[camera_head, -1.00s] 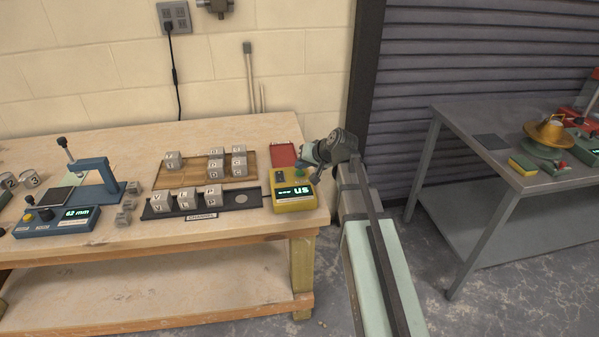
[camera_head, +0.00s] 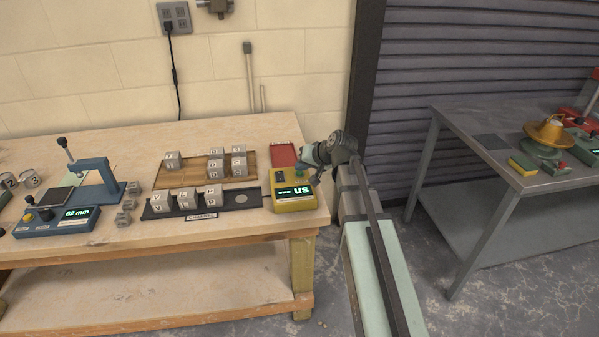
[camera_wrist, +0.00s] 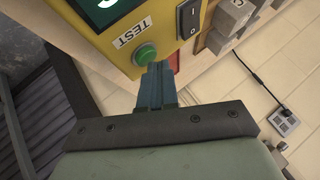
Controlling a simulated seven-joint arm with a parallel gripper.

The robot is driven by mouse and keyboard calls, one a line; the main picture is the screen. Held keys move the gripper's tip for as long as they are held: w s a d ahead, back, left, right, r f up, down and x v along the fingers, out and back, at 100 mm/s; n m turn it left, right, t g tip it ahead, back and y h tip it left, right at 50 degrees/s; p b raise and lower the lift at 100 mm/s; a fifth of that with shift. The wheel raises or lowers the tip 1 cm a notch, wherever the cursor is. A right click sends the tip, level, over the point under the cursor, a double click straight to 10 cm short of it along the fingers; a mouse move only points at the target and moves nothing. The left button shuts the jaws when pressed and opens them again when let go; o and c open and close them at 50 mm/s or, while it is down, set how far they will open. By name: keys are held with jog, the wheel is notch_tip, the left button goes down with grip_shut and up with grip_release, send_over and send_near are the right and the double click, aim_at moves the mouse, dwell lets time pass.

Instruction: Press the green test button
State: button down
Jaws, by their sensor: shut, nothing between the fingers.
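The green test button (camera_wrist: 146,54) sits on a yellow tester (camera_wrist: 110,30) beside the printed word TEST in the wrist view. In the head view the yellow tester (camera_head: 295,203) stands at the right end of the wooden bench, its display lit with "us". The button also shows as a small green spot (camera_head: 299,174) on its top. My gripper (camera_wrist: 156,68) is shut and empty, its fingertips right at the button's edge. I cannot tell if they touch it. In the head view my gripper (camera_head: 318,178) is over the tester's right side, its tips partly hidden.
A black rocker switch (camera_wrist: 189,18) is next to the button. A black channel tray (camera_head: 228,203) and a wooden tray (camera_head: 190,183), both with grey cubes, lie left of the tester. A red tray (camera_head: 284,154) lies behind it. A blue gauge (camera_head: 60,220) stands farther left.

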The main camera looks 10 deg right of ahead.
aim_at(302, 173)
jog(key=shift+f, duration=0.15)
dwell(0.6)
jog(key=shift+r, duration=0.85)
jog(key=shift+r, duration=0.1)
jog(key=shift+r, duration=2.45)
